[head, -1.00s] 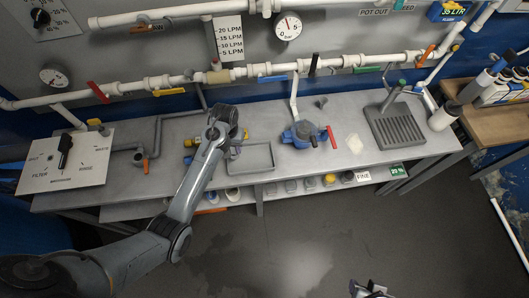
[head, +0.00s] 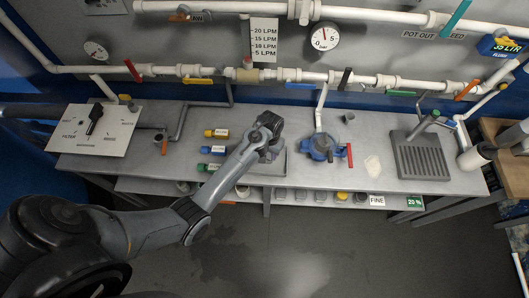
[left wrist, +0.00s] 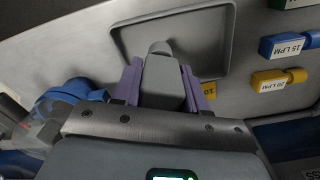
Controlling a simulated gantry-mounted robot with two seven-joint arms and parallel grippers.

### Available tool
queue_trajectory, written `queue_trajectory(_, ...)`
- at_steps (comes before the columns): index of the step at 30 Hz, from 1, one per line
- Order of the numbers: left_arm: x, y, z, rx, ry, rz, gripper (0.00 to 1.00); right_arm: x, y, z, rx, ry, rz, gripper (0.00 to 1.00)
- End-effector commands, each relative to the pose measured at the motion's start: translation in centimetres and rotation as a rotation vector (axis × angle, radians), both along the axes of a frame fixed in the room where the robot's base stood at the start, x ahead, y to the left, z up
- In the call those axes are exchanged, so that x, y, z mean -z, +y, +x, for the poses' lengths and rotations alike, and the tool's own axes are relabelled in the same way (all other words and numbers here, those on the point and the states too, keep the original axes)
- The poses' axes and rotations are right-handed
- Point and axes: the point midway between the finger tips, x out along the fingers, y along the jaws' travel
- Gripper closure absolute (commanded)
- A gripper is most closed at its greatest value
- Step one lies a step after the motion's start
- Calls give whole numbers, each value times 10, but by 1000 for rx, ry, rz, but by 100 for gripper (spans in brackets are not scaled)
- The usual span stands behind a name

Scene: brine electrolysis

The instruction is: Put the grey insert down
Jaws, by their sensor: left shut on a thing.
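My left gripper (head: 268,138) is over the back part of a shallow grey tray (head: 284,170) on the bench. In the left wrist view the purple fingers (left wrist: 160,85) are shut on the grey insert (left wrist: 162,78), whose rounded end points toward the tray (left wrist: 222,62). I cannot tell whether the insert touches the tray. In the head view the gripper hides the insert. My right gripper is not in view.
Left of the tray lie a yellow insert (left wrist: 280,78), a blue insert (left wrist: 290,44) and a green insert, each labelled or partly cut off. A blue valve body (head: 320,147) with a red handle stands right of the tray. White pipes (head: 190,72) run behind.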

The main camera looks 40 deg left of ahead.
Motion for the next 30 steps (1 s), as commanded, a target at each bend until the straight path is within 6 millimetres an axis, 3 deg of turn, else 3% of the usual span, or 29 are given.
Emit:
queue_trajectory(3,11,18,5,0,0,1,94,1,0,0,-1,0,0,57)
queue_trajectory(9,19,31,8,1,0,0,94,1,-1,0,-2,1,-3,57)
queue_trajectory(21,56,33,8,1,0,0,94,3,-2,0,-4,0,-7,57)
queue_trajectory(30,60,33,8,1,-1,0,94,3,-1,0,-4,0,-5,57)
